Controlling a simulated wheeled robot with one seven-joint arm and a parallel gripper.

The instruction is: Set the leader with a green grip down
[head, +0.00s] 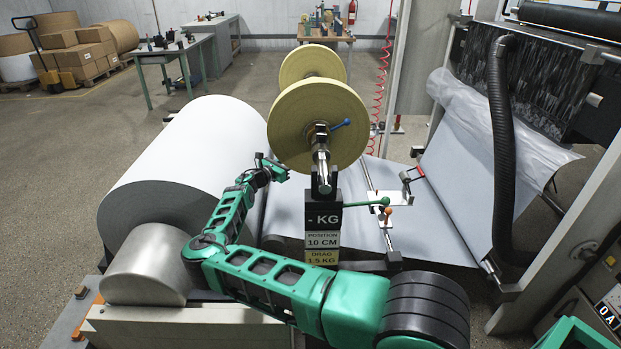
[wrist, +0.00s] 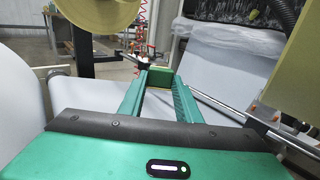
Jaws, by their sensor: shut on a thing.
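My gripper (wrist: 158,82) reaches forward in the wrist view with its two green fingers closed on a small green block, which looks like the green grip (wrist: 160,76) of the leader. The rest of the leader cannot be made out. In the head view my gripper (head: 272,172) is beside the near yellow roll, between the large white roll (head: 190,165) and the post with the signs (head: 323,225); what it holds is hidden there. A red grip (head: 419,171) and an orange knob (head: 388,211) show on fittings over the white web (head: 425,220).
Two yellow rolls (head: 312,122) sit on a shaft close above my gripper. A lever with a green handle (head: 368,202) sticks out from the post. A metal roller (head: 150,268) lies at front left. A black hose (head: 500,140) hangs at right.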

